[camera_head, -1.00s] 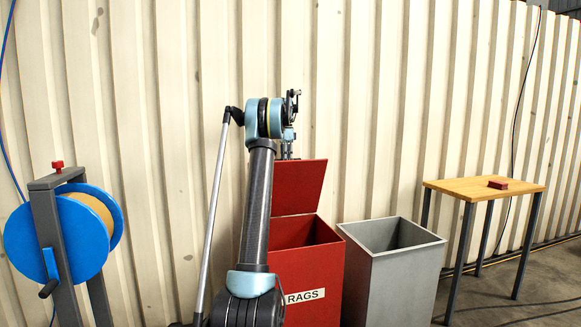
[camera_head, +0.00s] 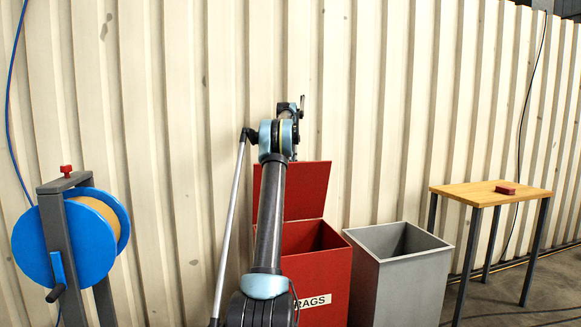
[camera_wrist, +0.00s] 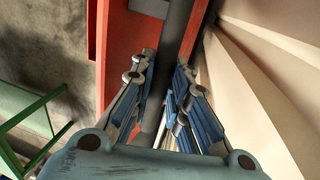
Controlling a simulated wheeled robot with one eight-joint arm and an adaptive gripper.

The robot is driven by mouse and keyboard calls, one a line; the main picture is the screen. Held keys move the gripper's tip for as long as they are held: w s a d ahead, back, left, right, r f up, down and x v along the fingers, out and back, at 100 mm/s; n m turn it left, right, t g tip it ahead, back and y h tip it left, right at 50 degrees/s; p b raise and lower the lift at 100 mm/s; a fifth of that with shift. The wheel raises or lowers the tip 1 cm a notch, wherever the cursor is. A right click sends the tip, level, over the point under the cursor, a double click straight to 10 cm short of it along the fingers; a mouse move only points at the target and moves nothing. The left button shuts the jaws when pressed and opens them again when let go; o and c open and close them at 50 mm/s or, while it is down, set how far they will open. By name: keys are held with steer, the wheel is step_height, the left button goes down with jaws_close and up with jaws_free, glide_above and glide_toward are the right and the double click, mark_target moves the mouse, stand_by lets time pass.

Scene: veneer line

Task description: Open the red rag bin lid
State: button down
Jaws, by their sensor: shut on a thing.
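The red rag bin (camera_head: 325,270), labelled RAGS, stands in the middle of the head view with its mouth uncovered. Its red lid (camera_head: 310,190) stands up steeply at the back edge, near the corrugated wall. My arm covers the left part of lid and bin. In the wrist view my gripper (camera_wrist: 163,72) has its fingers on either side of a dark grey bar (camera_wrist: 177,28), which looks like the lid's handle, and is shut on it. A red surface (camera_wrist: 122,50) lies beside it. In the head view the fingers are hidden.
An open grey bin (camera_head: 400,275) stands close on the right of the red one. Further right is a wooden-topped table (camera_head: 470,193) with a small red block (camera_head: 505,190). A blue hose reel (camera_head: 85,235) stands at the left. The corrugated wall (camera_head: 400,100) is close behind.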

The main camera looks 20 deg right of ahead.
steer(key=shift+s+d+r, duration=0.1)
steer(key=shift+d, duration=0.05)
steer(key=c, duration=1.5)
jaws_free()
steer(key=shift+s+r, duration=0.1)
steer(key=shift+s, duration=0.05)
steer(key=shift+c, duration=0.2)
